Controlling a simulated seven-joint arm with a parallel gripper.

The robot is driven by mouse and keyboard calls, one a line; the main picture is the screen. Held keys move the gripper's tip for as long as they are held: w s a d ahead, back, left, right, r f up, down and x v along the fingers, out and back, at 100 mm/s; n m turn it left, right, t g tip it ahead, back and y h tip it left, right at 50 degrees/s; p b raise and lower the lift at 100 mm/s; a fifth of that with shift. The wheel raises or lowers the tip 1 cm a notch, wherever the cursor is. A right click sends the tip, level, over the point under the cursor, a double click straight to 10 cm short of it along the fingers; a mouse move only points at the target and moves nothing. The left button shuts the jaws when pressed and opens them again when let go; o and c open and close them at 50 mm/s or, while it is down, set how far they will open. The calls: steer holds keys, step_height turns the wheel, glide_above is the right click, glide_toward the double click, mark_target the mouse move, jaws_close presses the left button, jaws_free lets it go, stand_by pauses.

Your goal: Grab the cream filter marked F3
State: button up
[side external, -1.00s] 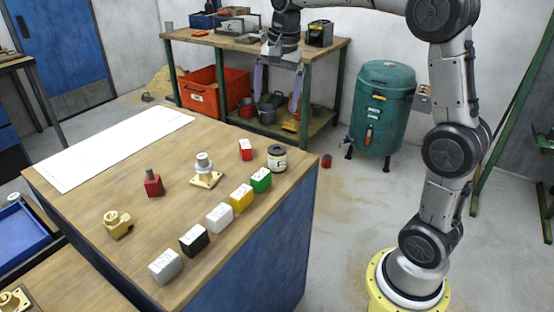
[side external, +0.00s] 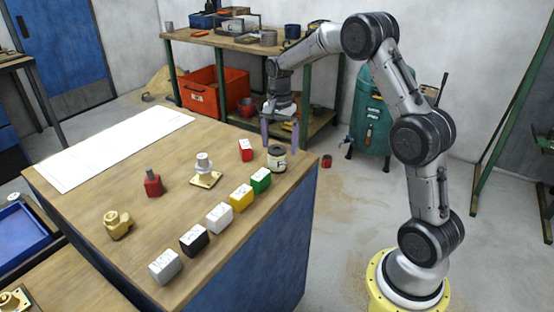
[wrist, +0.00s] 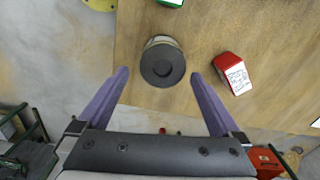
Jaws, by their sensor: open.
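The cream filter (side external: 278,166) is a short cylinder with a dark round cap, upright near the far right corner of the wooden bench; its marking is too small to read. In the wrist view, I look down on its dark cap (wrist: 162,66), with a little cream side showing. My gripper (side external: 280,149) points down at the filter, fingers apart and empty. In the wrist view, the purple fingertips (wrist: 159,75) lie left and right of the cap with gaps on both sides. How far down they reach beside the filter is unclear.
A red block (side external: 245,149) with a white label stands close to the filter, also right of it in the wrist view (wrist: 233,73). A green block (side external: 261,180) is nearby, heading a row with yellow (side external: 241,197), white, black and grey blocks. Brass fittings stand further left.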

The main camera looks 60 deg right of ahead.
mark_target(277, 158)
steer(key=shift+a+f, duration=0.25)
steer(key=shift+f, duration=1.1)
steer(key=shift+a+f, duration=0.2)
steer(key=shift+f, duration=1.15)
steer(key=shift+w, duration=0.1)
steer(key=c, duration=1.4)
